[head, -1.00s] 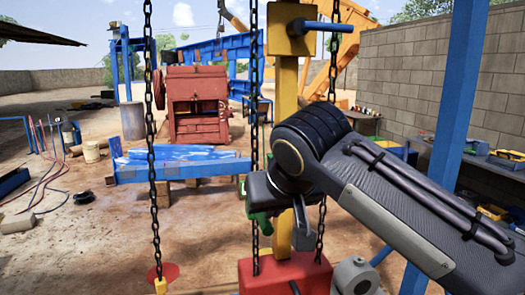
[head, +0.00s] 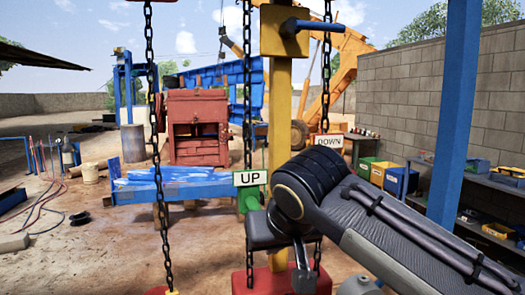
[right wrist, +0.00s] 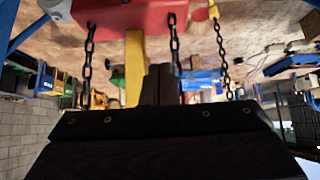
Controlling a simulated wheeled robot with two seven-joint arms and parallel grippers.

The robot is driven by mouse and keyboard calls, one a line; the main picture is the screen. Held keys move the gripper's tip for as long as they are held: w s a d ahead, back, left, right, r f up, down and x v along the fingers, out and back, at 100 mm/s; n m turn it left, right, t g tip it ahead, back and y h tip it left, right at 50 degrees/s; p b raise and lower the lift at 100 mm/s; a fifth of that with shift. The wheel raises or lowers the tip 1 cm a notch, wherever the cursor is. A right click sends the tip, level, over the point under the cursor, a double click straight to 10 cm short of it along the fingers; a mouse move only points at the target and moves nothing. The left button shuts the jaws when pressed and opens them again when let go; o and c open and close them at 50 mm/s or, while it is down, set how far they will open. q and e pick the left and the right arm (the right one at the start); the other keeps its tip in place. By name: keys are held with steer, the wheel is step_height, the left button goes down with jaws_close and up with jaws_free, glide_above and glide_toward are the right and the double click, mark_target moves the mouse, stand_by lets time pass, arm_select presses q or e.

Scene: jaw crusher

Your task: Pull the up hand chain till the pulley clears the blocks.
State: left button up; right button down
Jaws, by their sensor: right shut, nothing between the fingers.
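The up hand chain (head: 247,90) hangs in the head view with a white UP sign (head: 252,178) and a green piece (head: 250,200) below it. My right gripper (head: 268,232) is at the sign's lower right, partly covering the chain's lower run. It is shut and empty; its dark fingers (right wrist: 160,85) stand before the chains in the right wrist view. Whether it touches the chain I cannot tell. The DOWN sign (head: 329,140) is by the chain to the right. A blue beam (head: 180,185) rests on wooden blocks (head: 190,203). I cannot make out the pulley. My left gripper is out of view.
A yellow post (head: 281,110) with a blue handle (head: 315,24) rises from a red block (head: 280,282). Another chain (head: 157,120) hangs left. The red crusher (head: 197,127) stands behind the beam. A blue post (head: 456,115) and shelves (head: 480,200) are at right.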

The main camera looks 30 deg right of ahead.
steer(key=shift+f+b, duration=1.7)
steer(key=shift+f, duration=0.7)
steer(key=s, duration=0.3)
steer(key=s+a, duration=0.1)
steer(key=shift+s+r, duration=0.3)
steer(key=shift+s, duration=0.05)
steer(key=shift+r, duration=0.1)
steer(key=p+v, duration=0.4)
steer(key=v, duration=0.2)
steer(key=shift+r, duration=0.1)
stand_by(0.8)
